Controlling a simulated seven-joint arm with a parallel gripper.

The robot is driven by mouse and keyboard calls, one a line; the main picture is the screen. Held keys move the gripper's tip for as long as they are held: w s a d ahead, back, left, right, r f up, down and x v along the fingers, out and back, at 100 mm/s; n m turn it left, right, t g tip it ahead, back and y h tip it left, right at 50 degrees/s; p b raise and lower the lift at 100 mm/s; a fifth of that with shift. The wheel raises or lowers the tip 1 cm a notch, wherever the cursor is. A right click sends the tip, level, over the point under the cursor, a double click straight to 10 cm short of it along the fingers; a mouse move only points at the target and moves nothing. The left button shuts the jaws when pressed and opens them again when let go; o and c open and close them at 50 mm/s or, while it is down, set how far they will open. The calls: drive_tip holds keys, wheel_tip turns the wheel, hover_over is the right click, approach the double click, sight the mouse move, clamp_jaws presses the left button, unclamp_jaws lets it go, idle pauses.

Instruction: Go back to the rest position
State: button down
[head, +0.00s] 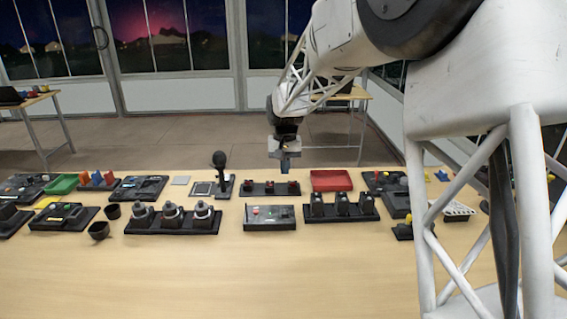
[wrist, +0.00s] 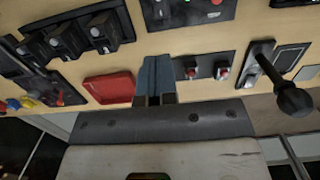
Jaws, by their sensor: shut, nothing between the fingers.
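My gripper (head: 284,163) hangs from my raised arm above the back part of the table, in the head view. It points down and is shut, with nothing held. In the wrist view its fingers (wrist: 154,98) are together. Below and beside it lies a black panel with small red-topped parts (head: 270,188), which also shows in the wrist view (wrist: 207,66). The gripper looks apart from the panel and the table.
A red tray (head: 331,180) lies right of the gripper and a black joystick (head: 220,160) stands to its left. A panel with round knobs (head: 172,220), a button box (head: 269,218) and a switch panel (head: 341,208) lie nearer. The front of the wooden table (head: 230,280) is clear.

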drive_tip(key=s+d+r+t, duration=0.1)
drive_tip(key=s+d+r, duration=0.2)
drive_tip(key=s, duration=0.5)
drive_tip(key=s+d+r, duration=0.3)
drive_tip(key=s+d, duration=0.1)
drive_tip(key=s, duration=0.3)
drive_tip(key=s+d+r+t, duration=0.1)
drive_tip(key=s+d+r, duration=0.2)
drive_tip(key=s, duration=0.5)
drive_tip(key=s+d+f, duration=0.1)
drive_tip(key=s+d, duration=0.1)
drive_tip(key=s, duration=0.9)
drive_tip(key=s+d+f+t, duration=0.1)
drive_tip(key=s+d+f, duration=0.1)
drive_tip(key=s, duration=0.9)
drive_tip(key=shift+s+d+f, duration=0.25)
drive_tip(key=shift+d+f, duration=0.05)
drive_tip(key=shift+d, duration=0.4)
